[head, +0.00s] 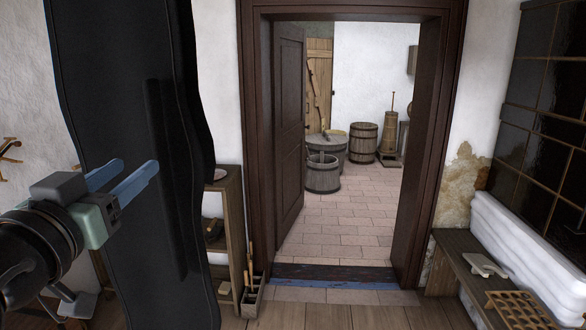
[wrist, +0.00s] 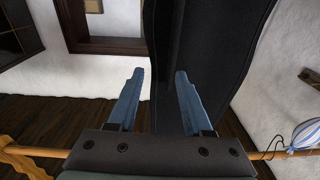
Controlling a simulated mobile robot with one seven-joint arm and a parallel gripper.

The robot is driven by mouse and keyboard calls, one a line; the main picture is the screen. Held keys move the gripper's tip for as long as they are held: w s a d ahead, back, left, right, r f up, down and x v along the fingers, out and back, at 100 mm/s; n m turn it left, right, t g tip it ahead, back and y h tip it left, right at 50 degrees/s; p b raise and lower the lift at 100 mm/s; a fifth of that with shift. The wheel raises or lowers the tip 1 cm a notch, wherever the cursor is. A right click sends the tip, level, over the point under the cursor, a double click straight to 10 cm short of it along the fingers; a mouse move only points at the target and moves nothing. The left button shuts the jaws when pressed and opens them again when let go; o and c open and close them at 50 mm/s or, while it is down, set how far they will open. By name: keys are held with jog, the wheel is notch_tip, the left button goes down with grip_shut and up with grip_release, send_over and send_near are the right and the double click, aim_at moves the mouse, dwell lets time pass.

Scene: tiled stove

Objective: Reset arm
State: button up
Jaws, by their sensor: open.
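My gripper (head: 128,178) is at the left of the head view, with two blue fingers apart and nothing between them. In the wrist view my gripper (wrist: 157,95) shows the same two fingers spread and empty. A tall dark panel (head: 120,90) with wavy edges stands behind the fingers in the head view. I cannot tell if it is touching them. The dark panel also fills the upper middle of the wrist view (wrist: 205,45).
An open doorway with a dark wooden door (head: 289,125) leads to a tiled room with wooden tubs (head: 323,174). A small shelf (head: 232,220) stands left of the doorway. A bench (head: 455,255) runs along the dark tiled stove (head: 540,120) at right. The floor before the doorway is clear.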

jog(key=s+d+r+t+p, duration=0.1)
jog(key=d+r+t, duration=0.1)
jog(key=d+r, duration=0.5)
jog(key=s+d+r+t+p, duration=0.15)
jog(key=d+r, duration=0.25)
jog(key=d, duration=0.5)
jog(key=s+d+r+t, duration=0.5)
jog(key=s+d+r, duration=0.2)
jog(key=s, duration=0.3)
jog(key=shift+s+d+r+h, duration=0.15)
jog(key=shift+d+r+h, duration=0.2)
jog(key=shift+d, duration=0.3)
